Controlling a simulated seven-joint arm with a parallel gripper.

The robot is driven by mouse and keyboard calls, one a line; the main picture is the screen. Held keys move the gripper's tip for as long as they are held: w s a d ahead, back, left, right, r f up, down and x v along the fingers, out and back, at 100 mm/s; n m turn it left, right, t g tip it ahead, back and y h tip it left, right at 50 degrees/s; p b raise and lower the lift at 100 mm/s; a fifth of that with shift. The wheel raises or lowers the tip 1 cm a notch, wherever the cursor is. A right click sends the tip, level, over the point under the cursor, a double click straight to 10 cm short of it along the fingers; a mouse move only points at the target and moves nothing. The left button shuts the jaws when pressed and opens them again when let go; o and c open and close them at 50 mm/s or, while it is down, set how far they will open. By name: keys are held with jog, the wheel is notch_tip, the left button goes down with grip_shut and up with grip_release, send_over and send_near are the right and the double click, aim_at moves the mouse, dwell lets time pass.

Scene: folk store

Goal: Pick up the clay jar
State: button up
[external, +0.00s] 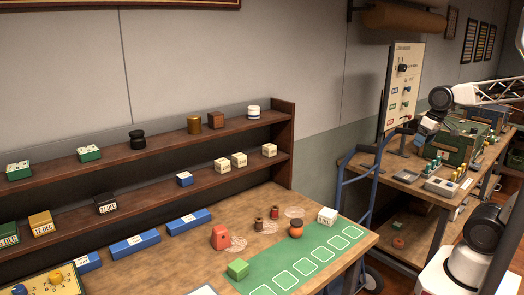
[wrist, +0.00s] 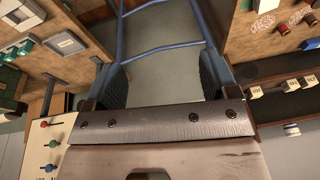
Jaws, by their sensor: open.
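The clay jar (external: 296,230) is a small round orange-brown pot with a dark top. It stands upright on the wooden table in the external view, at the edge of a green mat. I cannot make it out in the wrist view.
A shelf (external: 150,160) runs behind the table. The blue hand truck (external: 345,185) stands between table and workbench (external: 400,176).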

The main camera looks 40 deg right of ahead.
jog(key=w+a+m+y, duration=0.4)
jog(key=w+a+m, duration=0.25)
jog(key=a, duration=0.75)
jog(key=w+a+m+y, duration=0.4)
jog(key=w+a+m, duration=0.25)
jog(key=a, duration=0.75)
jog(key=w+a+m+y, duration=0.5)
jog(key=w+a+m, duration=0.15)
jog(key=a, duration=0.75)
send_near(299, 221)
jog(key=a, duration=0.2)
jog(key=a+f, duration=0.1)
jog(key=shift+w+n+g, duration=0.25)
jog(key=shift+w+g, duration=0.05)
jog(key=shift+w, duration=0.1)
jog(key=shift+x, duration=1.25)
jog(key=shift+a, duration=0.1)
jog(key=shift+h, duration=0.3)
jog(key=shift+x, duration=2.5)
jog(key=shift+w, duration=0.15)
